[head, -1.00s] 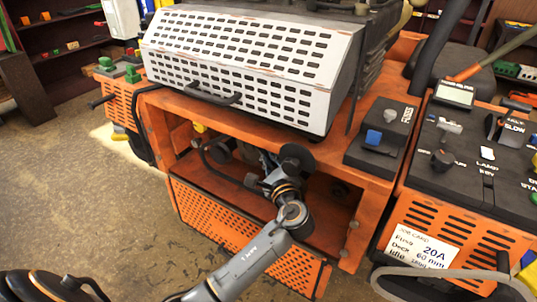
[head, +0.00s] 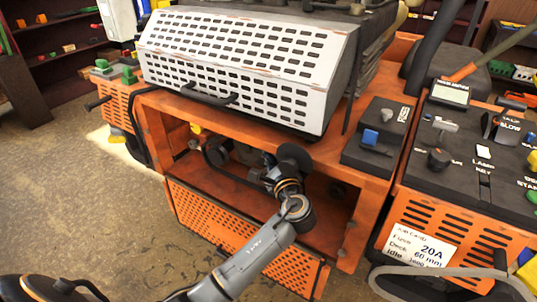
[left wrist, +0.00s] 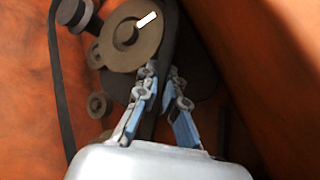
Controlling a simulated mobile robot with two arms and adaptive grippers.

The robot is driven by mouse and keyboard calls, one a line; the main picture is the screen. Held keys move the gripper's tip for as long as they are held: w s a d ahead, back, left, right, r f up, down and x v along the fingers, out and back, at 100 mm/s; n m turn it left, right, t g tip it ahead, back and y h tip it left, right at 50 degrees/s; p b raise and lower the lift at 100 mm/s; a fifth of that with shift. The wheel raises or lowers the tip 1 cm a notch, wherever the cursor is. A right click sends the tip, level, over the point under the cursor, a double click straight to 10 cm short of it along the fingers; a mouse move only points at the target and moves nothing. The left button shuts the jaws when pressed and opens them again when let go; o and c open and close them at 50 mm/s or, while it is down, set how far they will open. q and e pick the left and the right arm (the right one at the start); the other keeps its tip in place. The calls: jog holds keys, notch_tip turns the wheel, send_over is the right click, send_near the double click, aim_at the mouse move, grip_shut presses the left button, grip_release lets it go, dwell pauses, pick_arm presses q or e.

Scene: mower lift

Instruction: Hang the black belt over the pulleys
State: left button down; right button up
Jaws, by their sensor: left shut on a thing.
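In the left wrist view my left gripper (left wrist: 162,85) is shut on the black belt (left wrist: 168,35), which passes between its fingers. Another strand of the belt runs down the left side of that view. A large bronze-grey pulley (left wrist: 122,50) with a white mark stands just beyond the fingertips, and the held strand runs along its right side. A smaller pulley (left wrist: 98,104) is at lower left. In the head view my left gripper (head: 268,168) is inside the orange bay; its fingers and the belt are hard to make out. My right gripper is not seen.
The orange bay (head: 250,118) has walls and a roof close around the gripper. A white perforated cover (head: 245,65) with a black handle is above it. An orange perforated panel (head: 215,220) hangs at its front. A control console (head: 470,150) stands at right.

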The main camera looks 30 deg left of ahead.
pick_arm(q)
jog(key=shift+w+f, duration=0.1)
jog(key=shift+w, duration=0.75)
jog(key=shift+w, duration=0.1)
jog(key=shift+f+b, duration=0.35)
jog(key=shift+f, duration=0.1)
jog(key=c, duration=1.4)
grip_release()
jog(key=shift+a+f, duration=0.1)
